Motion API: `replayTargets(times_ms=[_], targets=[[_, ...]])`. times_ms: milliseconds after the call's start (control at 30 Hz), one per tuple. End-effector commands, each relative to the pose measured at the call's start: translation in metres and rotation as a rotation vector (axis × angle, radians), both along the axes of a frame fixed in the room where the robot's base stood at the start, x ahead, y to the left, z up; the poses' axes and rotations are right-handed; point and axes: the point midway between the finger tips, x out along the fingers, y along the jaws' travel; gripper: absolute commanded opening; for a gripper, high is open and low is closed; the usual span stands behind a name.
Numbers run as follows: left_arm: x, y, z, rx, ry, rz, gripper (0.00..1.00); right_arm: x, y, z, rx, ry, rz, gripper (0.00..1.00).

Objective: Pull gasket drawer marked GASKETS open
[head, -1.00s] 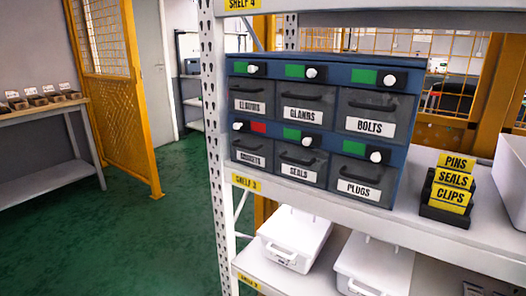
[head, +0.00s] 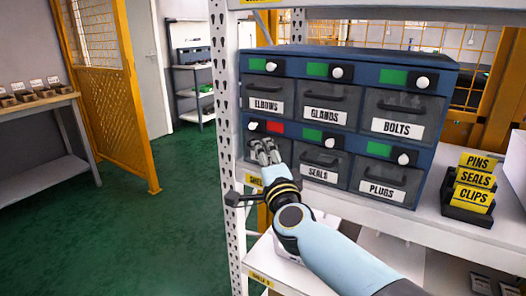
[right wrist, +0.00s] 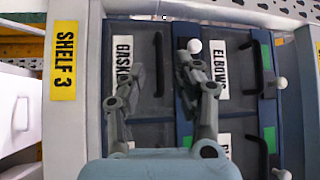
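The blue cabinet (head: 445,110) holds several grey drawers with black handles. The GASKETS drawer (right wrist: 147,105) is at the lower left of the cabinet and looks closed. In the head view my right gripper (head: 264,148) covers most of its front and its label. A red marker (head: 277,128) and a white knob (head: 253,126) sit above this drawer. In the right wrist view, turned sideways, the gripper (right wrist: 160,68) is open, with the drawer's handle (right wrist: 158,64) seen between its spread fingers. Whether the fingers touch the drawer cannot be told. My left gripper is not in view.
The ELBOWS drawer (head: 266,90) is above and the SEALS drawer (head: 319,160) is to the right. The other drawers show green markers. The white shelf post (head: 226,120) stands close on the left. A yellow-labelled rack (head: 470,190) stands right of the cabinet.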

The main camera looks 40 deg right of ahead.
Motion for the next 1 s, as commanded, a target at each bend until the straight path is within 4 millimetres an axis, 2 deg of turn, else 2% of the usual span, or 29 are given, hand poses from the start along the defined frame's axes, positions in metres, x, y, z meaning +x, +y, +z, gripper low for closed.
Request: replayTargets(times_ms=[133,400,667,1000], targets=[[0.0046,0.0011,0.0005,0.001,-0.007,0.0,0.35,0.0099,-0.0039,0.0013,0.0,0.001,0.0,0.33],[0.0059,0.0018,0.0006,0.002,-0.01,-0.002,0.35,0.0111,-0.0045,0.001,0.001,0.002,0.001,0.33],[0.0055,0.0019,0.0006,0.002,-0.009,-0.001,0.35,0.0109,-0.0044,0.001,-0.001,0.001,0.001,0.0],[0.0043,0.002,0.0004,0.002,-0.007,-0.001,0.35,0.0108,-0.0043,0.0007,0.0,0.002,0.001,0.0]])
